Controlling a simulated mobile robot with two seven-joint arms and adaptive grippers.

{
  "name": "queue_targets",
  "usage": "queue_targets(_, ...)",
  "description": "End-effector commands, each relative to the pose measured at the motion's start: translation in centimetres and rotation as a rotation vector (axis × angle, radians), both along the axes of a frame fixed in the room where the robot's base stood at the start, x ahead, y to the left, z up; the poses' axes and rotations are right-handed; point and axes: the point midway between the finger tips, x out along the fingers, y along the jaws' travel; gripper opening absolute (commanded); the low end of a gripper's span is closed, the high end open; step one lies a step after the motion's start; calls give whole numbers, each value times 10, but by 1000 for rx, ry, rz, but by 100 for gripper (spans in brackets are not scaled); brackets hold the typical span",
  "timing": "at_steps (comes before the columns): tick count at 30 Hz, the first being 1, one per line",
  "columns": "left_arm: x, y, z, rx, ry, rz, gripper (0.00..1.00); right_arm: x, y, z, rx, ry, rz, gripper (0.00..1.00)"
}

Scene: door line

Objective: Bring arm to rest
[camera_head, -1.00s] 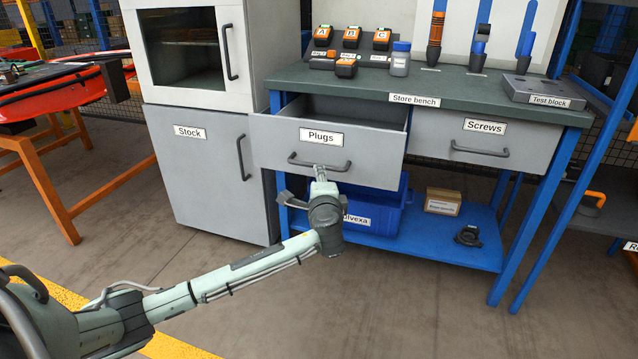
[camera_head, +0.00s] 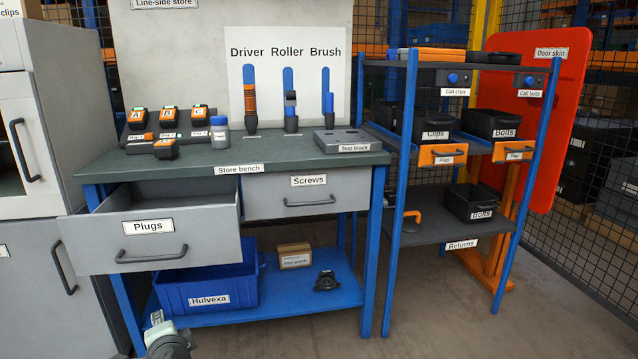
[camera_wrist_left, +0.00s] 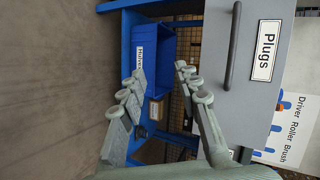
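My left gripper (camera_head: 157,318) shows at the bottom left of the head view, below the Plugs drawer and mostly cut off by the frame edge. In the left wrist view its two fingers (camera_wrist_left: 160,71) are spread apart with nothing between them. The grey Plugs drawer (camera_head: 92,247) stands pulled out of the store bench (camera_head: 290,162). Its handle (camera_head: 152,254) is clear of my fingers; the handle also shows in the left wrist view (camera_wrist_left: 233,45). My right gripper is in neither view.
A blue Hulvexa bin (camera_head: 240,290) and a small carton (camera_head: 294,257) stand on the bench's lower shelf (camera_head: 335,297). The Screws drawer (camera_head: 265,206) is shut. A blue-framed rack (camera_head: 384,200) stands to the right. Bare floor lies in front.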

Motion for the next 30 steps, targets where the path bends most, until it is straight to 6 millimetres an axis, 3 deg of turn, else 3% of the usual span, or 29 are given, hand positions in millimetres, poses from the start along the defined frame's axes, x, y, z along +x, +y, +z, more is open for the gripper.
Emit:
queue_targets(1, -26, -11, -37, -106, 51, 25, 32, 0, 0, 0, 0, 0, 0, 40)
queue_targets(6, -116, -40, -127, -445, 188, 167, 32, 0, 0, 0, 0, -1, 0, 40)
queue_targets(10, -190, -59, -175, -666, 275, 308, 32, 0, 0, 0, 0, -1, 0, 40)
queue_targets(12, -224, -66, -193, -756, 309, 383, 32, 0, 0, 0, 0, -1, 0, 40)
queue_targets(15, -260, -73, -207, -846, 340, 466, 32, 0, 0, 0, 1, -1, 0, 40)
queue_targets(20, -285, -78, -216, -907, 358, 529, 32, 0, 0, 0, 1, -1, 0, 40)
queue_targets(30, -286, -78, -216, -909, 360, 532, 32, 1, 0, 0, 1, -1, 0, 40)
